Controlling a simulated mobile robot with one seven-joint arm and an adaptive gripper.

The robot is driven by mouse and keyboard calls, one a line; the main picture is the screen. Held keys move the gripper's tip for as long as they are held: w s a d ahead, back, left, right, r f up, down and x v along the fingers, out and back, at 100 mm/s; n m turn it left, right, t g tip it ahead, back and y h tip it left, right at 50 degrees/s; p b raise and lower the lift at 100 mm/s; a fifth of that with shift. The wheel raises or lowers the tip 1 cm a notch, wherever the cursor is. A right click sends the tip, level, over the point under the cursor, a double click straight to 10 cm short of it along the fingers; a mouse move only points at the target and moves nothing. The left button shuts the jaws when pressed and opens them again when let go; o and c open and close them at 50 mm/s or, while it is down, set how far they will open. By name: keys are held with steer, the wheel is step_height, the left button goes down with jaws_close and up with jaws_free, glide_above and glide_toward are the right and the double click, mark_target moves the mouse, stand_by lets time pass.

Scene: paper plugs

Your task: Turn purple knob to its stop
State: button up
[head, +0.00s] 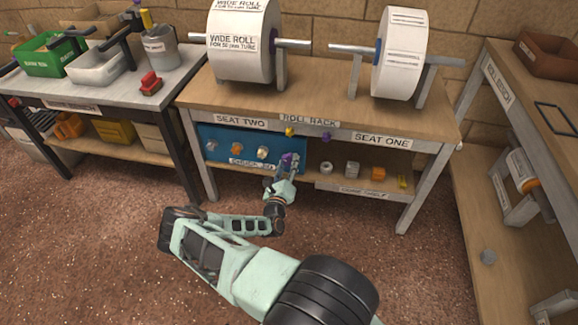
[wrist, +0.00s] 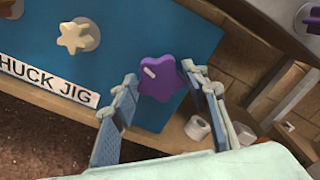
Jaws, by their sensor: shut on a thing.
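The purple knob (wrist: 161,80) is a lobed star shape with a short white mark, at the right end of the blue chuck jig panel (wrist: 150,35). In the head view the knob (head: 286,158) is partly hidden by my gripper (head: 287,168). In the wrist view my gripper (wrist: 160,82) has one finger on each side of the knob and is shut on it. The white mark points to the upper left in that view. Any stop for the knob cannot be made out.
Other knobs on the panel sit to the left, such as a cream one (wrist: 75,38). A shelf (head: 340,188) with several small parts lies to the right. Large paper rolls (head: 242,45) stand on the bench above. Open floor (head: 120,240) lies in front.

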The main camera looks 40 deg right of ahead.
steer(key=n+b, duration=0.2)
steer(key=n, duration=0.2)
steer(key=shift+f, duration=0.2)
steer(key=n+b, duration=0.2)
steer(key=n, duration=0.2)
steer(key=shift+n, duration=0.4)
steer(key=n+b, duration=0.1)
steer(key=n, duration=0.2)
steer(key=shift+r, duration=0.1)
steer(key=n, duration=0.5)
steer(key=shift+r, duration=0.1)
steer(key=o, duration=1.2)
steer(key=shift+c, duration=0.2)
